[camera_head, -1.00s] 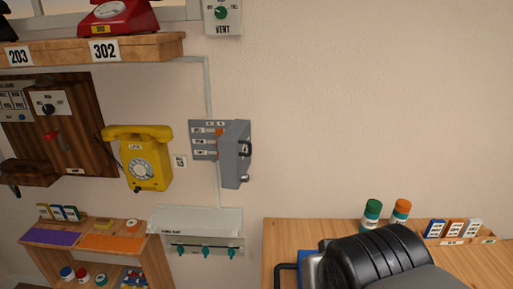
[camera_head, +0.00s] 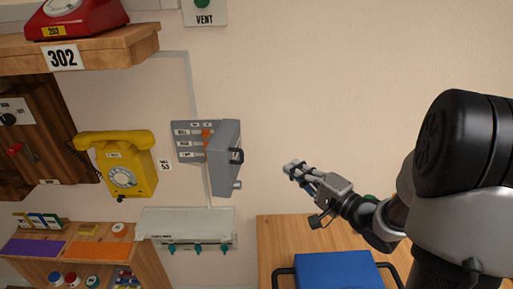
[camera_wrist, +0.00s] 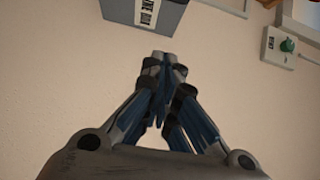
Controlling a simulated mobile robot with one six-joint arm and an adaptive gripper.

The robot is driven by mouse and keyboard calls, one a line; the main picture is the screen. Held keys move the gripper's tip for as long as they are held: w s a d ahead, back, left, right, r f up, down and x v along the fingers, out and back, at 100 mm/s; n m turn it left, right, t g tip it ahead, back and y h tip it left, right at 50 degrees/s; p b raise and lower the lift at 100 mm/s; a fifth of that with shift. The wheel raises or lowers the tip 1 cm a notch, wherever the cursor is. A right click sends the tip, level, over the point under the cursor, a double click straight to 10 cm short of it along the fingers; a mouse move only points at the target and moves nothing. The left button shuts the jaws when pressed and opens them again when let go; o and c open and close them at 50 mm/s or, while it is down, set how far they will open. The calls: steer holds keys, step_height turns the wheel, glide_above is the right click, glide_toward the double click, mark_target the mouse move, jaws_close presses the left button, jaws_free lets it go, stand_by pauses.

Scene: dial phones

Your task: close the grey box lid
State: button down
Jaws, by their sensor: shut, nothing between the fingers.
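The grey box (camera_head: 188,152) is fixed on the wall, with labelled rows and an orange part inside. Its lid (camera_head: 224,158) is hinged on the right side and swung open, standing out from the wall, with a dark handle on it. My gripper (camera_head: 290,170) is in front of the wall to the right of the lid, shut and empty, apart from the lid. In the wrist view the fingertips (camera_wrist: 166,58) are together. A grey box part with a label (camera_wrist: 147,12) shows at the top there; I cannot tell whether it is lid or body.
A yellow phone (camera_head: 118,165) hangs left of the box. A white panel with teal knobs (camera_head: 187,225) is below it. A vent control (camera_head: 204,12) is above. A wooden table (camera_head: 268,238) with a blue case (camera_head: 340,270) stands below my arm. The wall right of the lid is bare.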

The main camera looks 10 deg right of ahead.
steer(key=w+a+b, duration=0.3)
steer(key=w+a, duration=0.5)
steer(key=shift+a, duration=0.2)
stand_by(0.4)
